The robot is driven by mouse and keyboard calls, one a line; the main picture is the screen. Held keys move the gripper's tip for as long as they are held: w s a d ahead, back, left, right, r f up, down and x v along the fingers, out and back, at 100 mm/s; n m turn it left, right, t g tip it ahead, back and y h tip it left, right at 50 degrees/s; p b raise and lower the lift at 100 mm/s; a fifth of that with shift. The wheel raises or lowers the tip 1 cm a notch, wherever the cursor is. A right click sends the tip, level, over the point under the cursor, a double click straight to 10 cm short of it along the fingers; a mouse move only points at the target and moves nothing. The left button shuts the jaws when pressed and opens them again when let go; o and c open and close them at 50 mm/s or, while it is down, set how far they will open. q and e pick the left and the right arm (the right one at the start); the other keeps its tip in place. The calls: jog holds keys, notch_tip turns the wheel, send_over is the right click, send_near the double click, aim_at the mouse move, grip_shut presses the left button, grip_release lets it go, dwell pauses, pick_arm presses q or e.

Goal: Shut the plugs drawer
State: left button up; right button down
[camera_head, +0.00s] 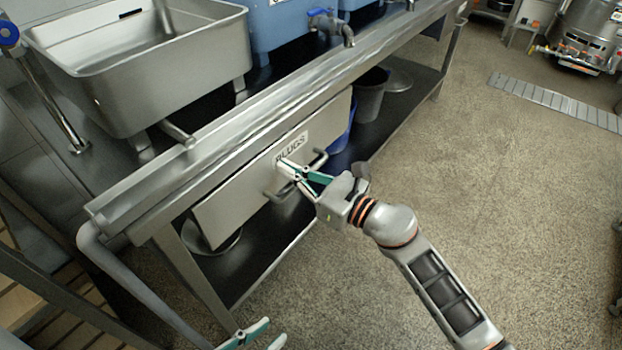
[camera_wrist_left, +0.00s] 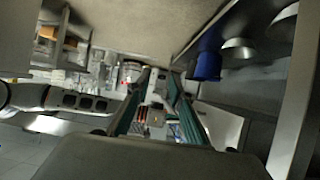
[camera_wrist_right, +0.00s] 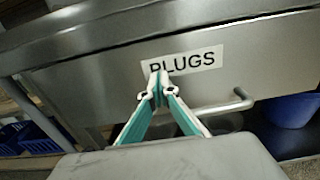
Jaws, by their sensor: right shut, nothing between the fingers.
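The plugs drawer (camera_head: 235,198) is a long metal front marked PLUGS under the steel counter, with a bar handle (camera_head: 320,160). It fills much of the right wrist view (camera_wrist_right: 95,82). Its front sits close beneath the counter edge, and I see no clear gap. My right gripper (camera_head: 284,165) is shut and empty, with its tips at the front by the label, above the handle. The tips cover the label's lower left part in the right wrist view (camera_wrist_right: 157,75); contact is hard to tell. My left gripper (camera_head: 260,336) is open and empty, low at the bottom edge, away from the drawer.
A steel sink (camera_head: 150,70) and blue containers (camera_head: 290,25) with a tap stand on the counter (camera_head: 150,190). A lower shelf (camera_head: 255,262) holds a dark bucket (camera_head: 370,95) and a blue bin, which shows in the left wrist view (camera_wrist_left: 208,62).

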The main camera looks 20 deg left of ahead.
pick_arm(q)
jog(key=shift+w+d+r, duration=0.15)
jog(key=shift+w+r, duration=0.05)
jog(key=shift+r, duration=0.1)
pick_arm(e)
jog(key=shift+x, duration=0.8)
jog(key=shift+r, duration=0.25)
